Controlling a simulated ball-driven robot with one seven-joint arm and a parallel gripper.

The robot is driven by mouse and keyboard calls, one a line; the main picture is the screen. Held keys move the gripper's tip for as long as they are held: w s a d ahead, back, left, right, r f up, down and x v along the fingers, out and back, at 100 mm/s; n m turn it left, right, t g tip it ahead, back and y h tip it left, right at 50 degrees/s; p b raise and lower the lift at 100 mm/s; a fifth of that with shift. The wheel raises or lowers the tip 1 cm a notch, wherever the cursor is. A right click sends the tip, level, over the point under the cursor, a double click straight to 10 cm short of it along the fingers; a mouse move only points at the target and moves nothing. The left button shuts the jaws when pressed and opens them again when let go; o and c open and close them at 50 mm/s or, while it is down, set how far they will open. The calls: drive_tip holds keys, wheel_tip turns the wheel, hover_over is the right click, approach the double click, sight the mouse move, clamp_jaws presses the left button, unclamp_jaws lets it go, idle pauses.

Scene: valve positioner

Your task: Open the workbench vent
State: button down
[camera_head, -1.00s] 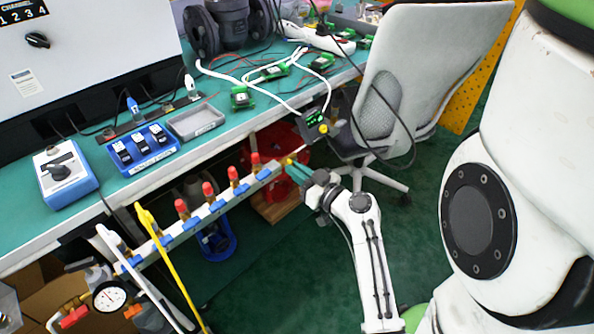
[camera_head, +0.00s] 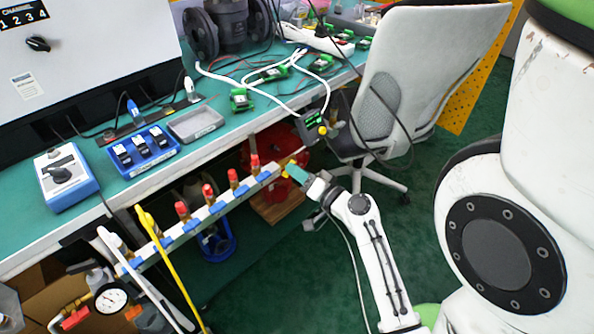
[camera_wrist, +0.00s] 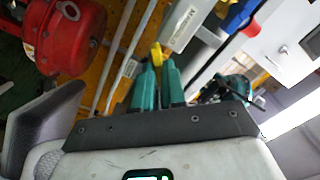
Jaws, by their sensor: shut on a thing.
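A pale manifold bar (camera_head: 218,208) with several red-capped brass valves runs along the bench's front edge. At its right end is a small yellow vent handle (camera_head: 286,174). In the wrist view the yellow handle (camera_wrist: 156,54) sits between the tips of my gripper (camera_wrist: 157,70), beside the end of the pale bar (camera_wrist: 187,20). My gripper (camera_head: 293,171) has green fingers and is shut on the handle. The fingers hide part of the handle, so its exact angle is hard to tell.
A dark positioner box (camera_head: 312,124) with a green display hangs just above my gripper. A grey chair (camera_head: 380,110) stands close on the right. A red tank (camera_head: 275,150) is under the bench. A yellow hose (camera_head: 172,265) and a gauge (camera_head: 110,299) are at the left.

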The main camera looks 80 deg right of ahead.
drive_tip(key=shift+s+f+m+p, duration=0.1)
drive_tip(key=shift+m+p, duration=0.45)
drive_tip(key=shift+m, duration=1.4)
drive_tip(key=shift+f+m+p, duration=0.1)
drive_tip(key=shift+m+p, duration=0.45)
drive_tip(key=shift+m, duration=1.7)
drive_tip(key=c, duration=1.2)
unclamp_jaws()
drive_tip(key=b+v, duration=0.1)
drive_tip(key=v, duration=0.9)
drive_tip(key=shift+s+a+b, duration=0.25)
drive_tip(key=shift+s+b, duration=0.05)
